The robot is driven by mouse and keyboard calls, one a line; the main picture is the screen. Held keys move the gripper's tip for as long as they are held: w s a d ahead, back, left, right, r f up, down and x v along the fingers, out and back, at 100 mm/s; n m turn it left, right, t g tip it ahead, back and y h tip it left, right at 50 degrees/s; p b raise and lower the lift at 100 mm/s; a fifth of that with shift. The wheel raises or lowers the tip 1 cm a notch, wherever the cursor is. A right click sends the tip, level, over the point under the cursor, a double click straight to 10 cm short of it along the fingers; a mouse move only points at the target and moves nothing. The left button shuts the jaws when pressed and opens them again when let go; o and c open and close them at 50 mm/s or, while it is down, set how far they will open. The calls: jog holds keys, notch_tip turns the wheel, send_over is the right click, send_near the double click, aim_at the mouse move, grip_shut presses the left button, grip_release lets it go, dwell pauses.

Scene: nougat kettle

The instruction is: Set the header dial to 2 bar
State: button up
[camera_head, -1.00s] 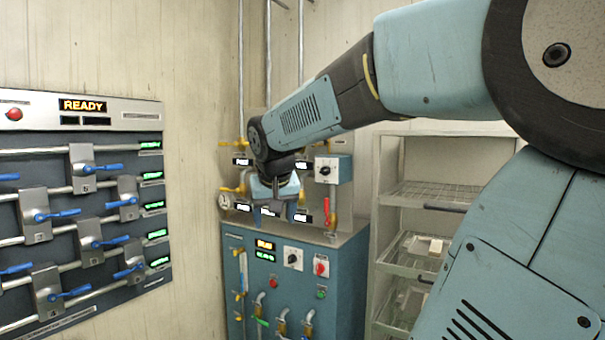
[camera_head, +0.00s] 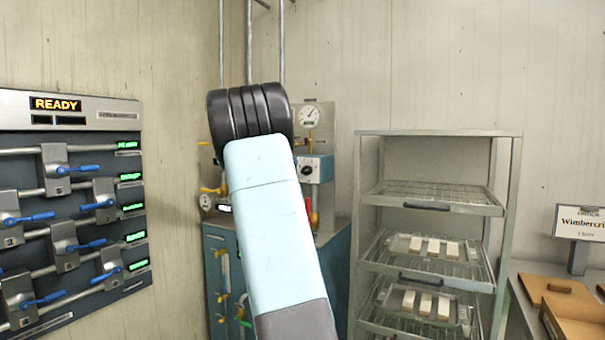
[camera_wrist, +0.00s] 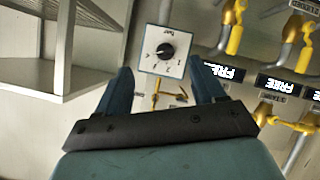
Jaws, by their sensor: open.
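The header dial (camera_wrist: 165,51) is a black round knob on a white face lettered "bar". Its numbers are too small to read surely, and so is the setting. In the head view its blue-sided box (camera_head: 324,167) is on the back wall, just right of my arm, with the knob (camera_head: 307,170) showing. My gripper (camera_wrist: 160,66) is open and empty in the wrist view. Its two dark fingers point towards the dial, one on each side of the lower face, apparently short of the knob. In the head view my arm hides the gripper.
A pressure gauge (camera_head: 309,115) is above the dial box. Yellow-handled pipes and "FREE" displays (camera_wrist: 224,71) are close to the right in the wrist view. A wire rack (camera_head: 440,190) stands right of the panel. A lever board (camera_head: 70,215) is at left.

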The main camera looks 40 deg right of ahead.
aim_at(305, 171)
jog(key=shift+h, duration=0.5)
jog(key=x, duration=0.5)
jog(key=w+r+x, duration=0.1)
jog(key=x, duration=0.4)
jog(key=w+x, duration=0.1)
jog(key=x, duration=0.5)
jog(key=shift+w+r, duration=0.15)
jog(key=shift+c, duration=0.2)
jog(key=c, duration=0.9)
jog(key=shift+w+a, duration=0.1)
jog(key=shift+a, duration=0.3)
jog(key=shift+c, duration=0.5)
jog(key=shift+d, duration=0.2)
jog(key=shift+d+r, duration=0.1)
jog(key=shift+d, duration=0.05)
